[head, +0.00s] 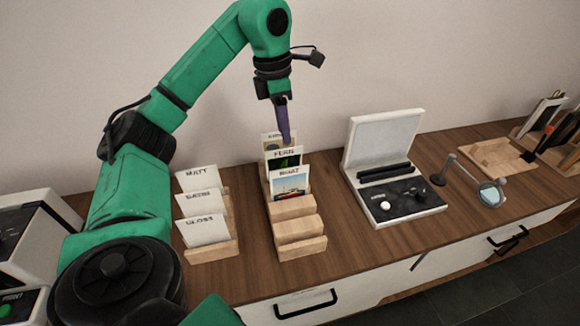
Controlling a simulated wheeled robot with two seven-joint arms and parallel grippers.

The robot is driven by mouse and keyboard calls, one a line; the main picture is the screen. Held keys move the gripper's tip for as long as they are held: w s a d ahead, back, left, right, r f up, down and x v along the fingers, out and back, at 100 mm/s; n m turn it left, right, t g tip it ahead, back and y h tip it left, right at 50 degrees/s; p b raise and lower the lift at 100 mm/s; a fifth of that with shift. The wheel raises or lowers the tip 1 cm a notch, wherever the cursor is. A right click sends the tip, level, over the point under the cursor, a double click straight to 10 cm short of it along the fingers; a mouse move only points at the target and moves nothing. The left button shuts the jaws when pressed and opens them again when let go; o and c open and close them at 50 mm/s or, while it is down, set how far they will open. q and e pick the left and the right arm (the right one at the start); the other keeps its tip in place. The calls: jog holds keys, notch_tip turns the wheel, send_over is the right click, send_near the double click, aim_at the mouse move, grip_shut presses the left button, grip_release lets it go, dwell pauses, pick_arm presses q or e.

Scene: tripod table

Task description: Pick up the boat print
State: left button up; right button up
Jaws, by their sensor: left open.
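The boat print (290,183) is a white card with a small blue and red picture and a label that seems to read BOAT. It stands in a stepped wooden rack (300,247), in front of the FERN print (283,160). Another print behind that is partly hidden by my gripper. My left gripper (284,138) points down over the back of the rack, above and behind the boat print and apart from it. It is open and holds nothing I can see. My right gripper is not in view.
A second rack with white cards (203,204) labelled MATT and GLOSS stands to the left. A white case with an open lid (384,140) stands to the right, then a magnifier (491,194) and a wooden tray (497,157). The wall is close behind.

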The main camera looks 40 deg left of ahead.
aim_at(289, 175)
pick_arm(q)
jog(key=f, duration=0.4)
jog(key=d+f, duration=0.1)
jog(key=f, duration=0.3)
jog(key=s+d+f, duration=0.1)
jog(key=f, duration=0.3)
jog(key=shift+d, duration=0.15)
jog(key=shift+f, duration=0.2)
jog(key=shift+w, duration=0.15)
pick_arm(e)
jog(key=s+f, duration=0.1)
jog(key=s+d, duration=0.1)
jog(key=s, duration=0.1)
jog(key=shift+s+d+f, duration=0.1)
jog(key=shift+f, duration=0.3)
pick_arm(q)
jog(key=shift+f, duration=0.3)
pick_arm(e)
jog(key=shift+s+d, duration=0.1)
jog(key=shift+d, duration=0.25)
